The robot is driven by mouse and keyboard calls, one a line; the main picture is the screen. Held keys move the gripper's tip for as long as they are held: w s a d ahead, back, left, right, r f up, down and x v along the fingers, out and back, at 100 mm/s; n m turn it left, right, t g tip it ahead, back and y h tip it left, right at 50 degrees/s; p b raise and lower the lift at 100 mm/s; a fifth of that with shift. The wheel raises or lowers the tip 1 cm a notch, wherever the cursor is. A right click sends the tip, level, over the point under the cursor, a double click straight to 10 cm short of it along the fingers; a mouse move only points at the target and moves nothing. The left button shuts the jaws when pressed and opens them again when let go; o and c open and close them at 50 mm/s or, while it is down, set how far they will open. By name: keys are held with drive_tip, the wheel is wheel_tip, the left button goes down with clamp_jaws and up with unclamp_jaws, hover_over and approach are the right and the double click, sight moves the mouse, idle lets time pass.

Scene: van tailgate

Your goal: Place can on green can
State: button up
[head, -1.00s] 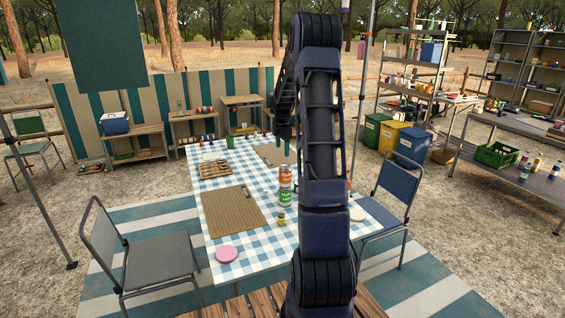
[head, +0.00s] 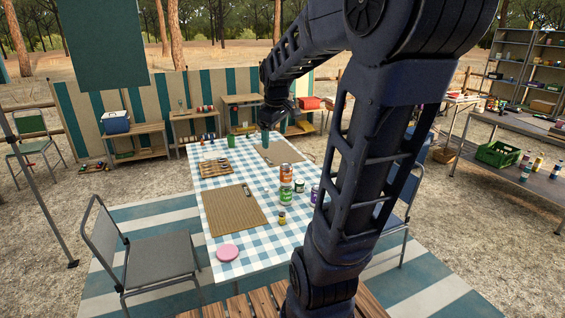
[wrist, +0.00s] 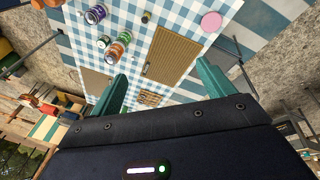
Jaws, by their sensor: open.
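An orange can (head: 286,173) lines up directly above the green can (head: 286,195) in the head view and appears to stand upright on it. In the wrist view the orange can (wrist: 113,53) and the green can (wrist: 125,37) overlap at the upper left. My gripper (head: 265,141) is over the far part of the table, beyond the cans and clear of them. In the wrist view my gripper (wrist: 161,85) has its two teal fingers wide apart with nothing between them.
On the checked table (head: 230,177) a purple can (head: 315,194), a small can (head: 299,185) and a yellow jar (head: 282,218) stand near the stack. A brown board (head: 232,211) and a pink disc (head: 228,253) lie to the left. Chairs flank the table.

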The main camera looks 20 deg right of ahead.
drive_tip(key=s+a+f+m, duration=0.1)
drive_tip(key=s+a+m, duration=0.1)
drive_tip(key=s, duration=0.6)
drive_tip(key=s+a+f+m+t, duration=0.1)
drive_tip(key=s+m, duration=0.3)
drive_tip(key=s, duration=0.5)
drive_tip(key=shift+a+m+t+y, duration=0.3)
drive_tip(key=shift+a+m, duration=0.1)
drive_tip(key=shift+a, duration=0.1)
drive_tip(key=shift+w, duration=0.1)
drive_tip(key=shift+c, duration=0.4)
